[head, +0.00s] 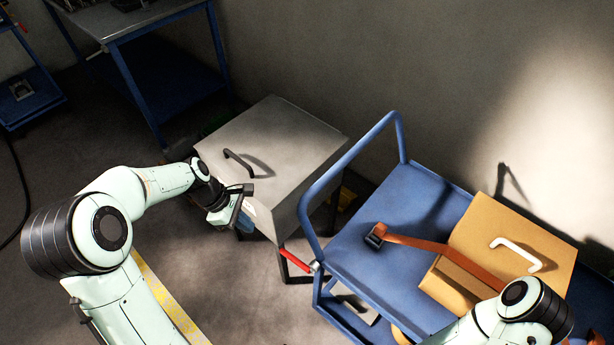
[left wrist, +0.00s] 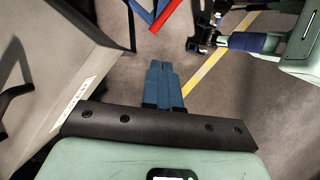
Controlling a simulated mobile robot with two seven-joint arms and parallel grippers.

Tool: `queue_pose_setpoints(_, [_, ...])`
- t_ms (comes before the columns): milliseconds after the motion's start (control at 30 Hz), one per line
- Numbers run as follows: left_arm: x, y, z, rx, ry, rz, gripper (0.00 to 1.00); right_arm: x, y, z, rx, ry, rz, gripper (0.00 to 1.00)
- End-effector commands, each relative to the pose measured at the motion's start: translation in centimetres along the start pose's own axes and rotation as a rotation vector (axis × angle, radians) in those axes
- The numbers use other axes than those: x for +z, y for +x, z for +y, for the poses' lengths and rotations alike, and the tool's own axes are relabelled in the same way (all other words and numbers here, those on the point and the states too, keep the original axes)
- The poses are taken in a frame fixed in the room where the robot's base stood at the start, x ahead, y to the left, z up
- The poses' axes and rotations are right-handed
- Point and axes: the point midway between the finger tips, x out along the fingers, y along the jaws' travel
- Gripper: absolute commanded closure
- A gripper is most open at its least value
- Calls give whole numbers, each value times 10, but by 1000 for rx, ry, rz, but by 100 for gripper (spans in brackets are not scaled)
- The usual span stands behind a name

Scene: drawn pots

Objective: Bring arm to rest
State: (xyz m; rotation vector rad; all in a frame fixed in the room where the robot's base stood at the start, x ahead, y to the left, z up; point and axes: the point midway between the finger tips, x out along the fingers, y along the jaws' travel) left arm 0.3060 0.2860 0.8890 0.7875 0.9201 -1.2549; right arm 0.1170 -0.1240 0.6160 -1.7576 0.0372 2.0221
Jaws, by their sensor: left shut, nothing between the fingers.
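My left gripper (head: 243,224) hangs in front of the grey cabinet, over its front right side in the head view. Its blue fingers are together with nothing between them; they also show in the left wrist view (left wrist: 165,80). The left arm (head: 145,190) reaches in from the left, bent at the elbow. Part of my right arm (head: 520,305) shows at the lower right, in front of the tan box; its gripper is outside the head view.
The grey cabinet (head: 285,130) has a black handle. A blue cart (head: 345,245) with a raised rail carries a tan box (head: 510,235) with a white handle and an orange strap (head: 415,242). A blue table (head: 165,80) stands behind. Floor between cabinet and left arm looks clear.

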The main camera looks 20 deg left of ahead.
Motion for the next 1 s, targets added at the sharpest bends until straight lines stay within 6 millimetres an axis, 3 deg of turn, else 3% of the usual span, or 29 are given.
queue_pose_setpoints(167, [0, 2, 0, -1, 2, 0, 100, 0, 0, 0, 0, 0, 0, 57])
queue_pose_setpoints(233, [-2, 11, -2, -9, 21, 4, 100, 0, 0, 0, 0, 0, 0, 57])
queue_pose_setpoints(367, [-11, 63, -13, -44, 150, 29, 100, 0, 0, 0, 0, 0, 0, 57])
queue_pose_setpoints(467, [-19, 129, -37, -90, 344, 55, 100, 0, 0, 0, 0, 0, 0, 57])
queue_pose_setpoints(600, [-22, 218, -96, -159, 697, 71, 100, 0, 0, 0, 0, 0, 0, 57])
queue_pose_setpoints(700, [-16, 262, -142, -192, 949, 60, 100, 0, 0, 0, 0, 0, 0, 57])
queue_pose_setpoints(833, [-7, 291, -188, -208, 1190, 39, 100, 0, 0, 0, 0, 0, 0, 57])
queue_pose_setpoints(1000, [0, 303, -212, -205, 1334, 27, 100, 0, 0, 0, 0, 0, 0, 57])
